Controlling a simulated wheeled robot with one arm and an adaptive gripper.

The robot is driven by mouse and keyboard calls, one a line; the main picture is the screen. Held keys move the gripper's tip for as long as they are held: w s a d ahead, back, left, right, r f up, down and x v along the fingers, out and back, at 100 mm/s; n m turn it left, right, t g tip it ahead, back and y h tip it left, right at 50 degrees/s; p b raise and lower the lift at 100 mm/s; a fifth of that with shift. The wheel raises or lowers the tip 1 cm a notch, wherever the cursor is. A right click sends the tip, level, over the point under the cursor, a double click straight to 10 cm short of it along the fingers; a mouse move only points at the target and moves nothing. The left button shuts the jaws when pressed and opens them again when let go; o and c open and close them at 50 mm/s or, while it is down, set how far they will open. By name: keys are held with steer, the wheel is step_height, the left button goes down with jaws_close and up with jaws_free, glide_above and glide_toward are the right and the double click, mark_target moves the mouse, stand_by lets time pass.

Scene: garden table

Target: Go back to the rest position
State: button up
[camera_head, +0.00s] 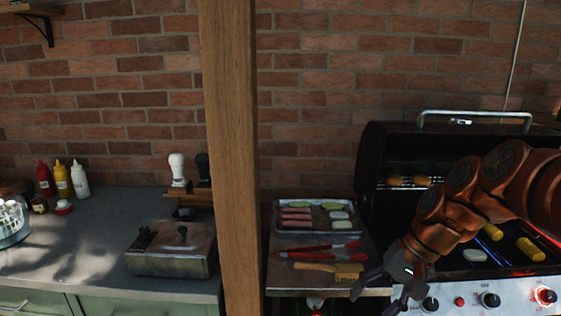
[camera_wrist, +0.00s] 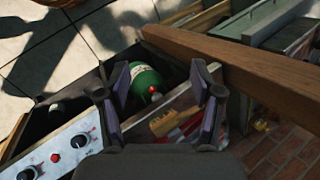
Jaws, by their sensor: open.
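My gripper (camera_head: 383,285) is open and empty at the lower right of the head view, in front of the grill's left end and its side shelf. In the wrist view my gripper's fingers (camera_wrist: 160,98) are spread apart, with nothing between them in their grasp. A green gas bottle (camera_wrist: 146,84) shows beyond the fingers, lower down. My arm reaches in from the right, across the front of the open grill (camera_head: 440,131).
The side shelf holds a tray (camera_head: 277,229) of food, red tongs (camera_head: 320,250) and a brush (camera_head: 328,267). Corn (camera_head: 530,249) lies on the grill. A wooden post (camera_head: 230,150) stands left of the shelf. Sauce bottles (camera_head: 62,180) and a lidded metal box (camera_head: 170,262) stand on the left counter.

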steer(key=s+f+n+g+h+p, duration=0.1)
steer(key=s+f+n+h, duration=0.1)
steer(key=s, duration=0.9)
steer(key=s+f+n+h, duration=0.2)
steer(key=s+f+h, duration=0.1)
steer(key=s, duration=0.8)
steer(key=shift+d+f+g+p, duration=0.15)
steer(key=shift+f+g+p, duration=0.15)
steer(key=shift+g+p, duration=0.1)
steer(key=shift+s+d+f+h, duration=0.15)
steer(key=shift+s+h, duration=0.1)
steer(key=shift+h, duration=0.05)
steer(key=shift+c, duration=0.2)
